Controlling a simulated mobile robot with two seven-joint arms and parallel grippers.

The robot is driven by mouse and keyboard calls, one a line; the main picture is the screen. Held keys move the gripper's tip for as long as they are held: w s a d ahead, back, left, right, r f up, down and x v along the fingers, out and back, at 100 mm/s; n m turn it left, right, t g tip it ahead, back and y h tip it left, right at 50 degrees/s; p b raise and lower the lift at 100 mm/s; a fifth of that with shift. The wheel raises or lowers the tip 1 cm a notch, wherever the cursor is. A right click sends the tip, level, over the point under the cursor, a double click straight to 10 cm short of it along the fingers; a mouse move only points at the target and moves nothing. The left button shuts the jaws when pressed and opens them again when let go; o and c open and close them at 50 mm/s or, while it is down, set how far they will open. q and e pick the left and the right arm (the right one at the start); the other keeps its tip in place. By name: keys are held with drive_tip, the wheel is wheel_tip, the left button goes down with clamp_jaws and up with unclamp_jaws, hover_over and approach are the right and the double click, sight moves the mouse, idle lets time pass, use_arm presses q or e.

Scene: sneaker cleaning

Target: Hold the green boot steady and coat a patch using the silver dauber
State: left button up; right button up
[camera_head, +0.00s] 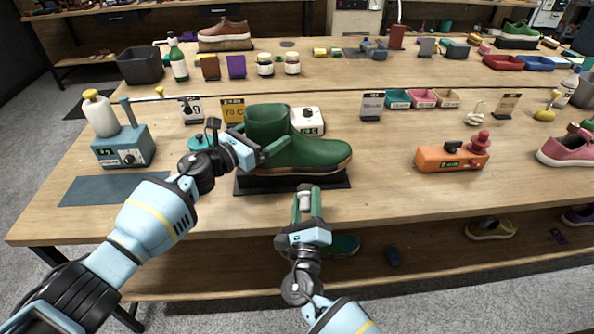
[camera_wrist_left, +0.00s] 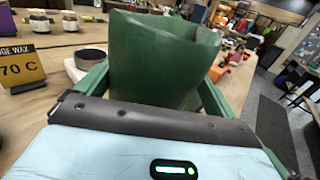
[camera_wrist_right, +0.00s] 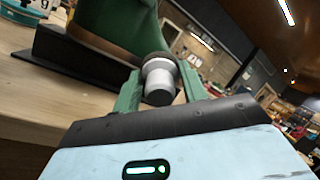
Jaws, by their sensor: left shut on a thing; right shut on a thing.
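The green boot (camera_head: 300,150) with a tan sole stands upright on a black stand (camera_head: 262,186) near the front of the table, toe to the right. My left gripper (camera_head: 268,152) is shut on the boot's shaft from the left; the shaft (camera_wrist_left: 160,55) fills the space between its fingers in the left wrist view. My right gripper (camera_head: 307,203) is shut on the silver dauber (camera_head: 305,197), in front of the boot and below its sole in the head view. In the right wrist view the dauber (camera_wrist_right: 160,82) has a dark tip pointing toward the boot (camera_wrist_right: 118,25); whether they touch is unclear.
A white warmer (camera_head: 308,121) stands behind the boot beside a yellow "70 C" sign (camera_head: 232,111). An orange device (camera_head: 452,157) stands to the right and a teal dispenser (camera_head: 124,147) to the left. The table between boot and orange device is clear.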

idle(0.3)
drive_tip(key=shift+w+a, duration=2.6)
drive_tip(key=shift+a, duration=0.2)
drive_tip(key=shift+w, duration=1.2)
drive_tip(key=shift+s+d, duration=0.2)
drive_tip(key=shift+d, duration=1.85)
drive_tip(key=shift+w+a, duration=0.15)
drive_tip(key=shift+a, duration=1.9)
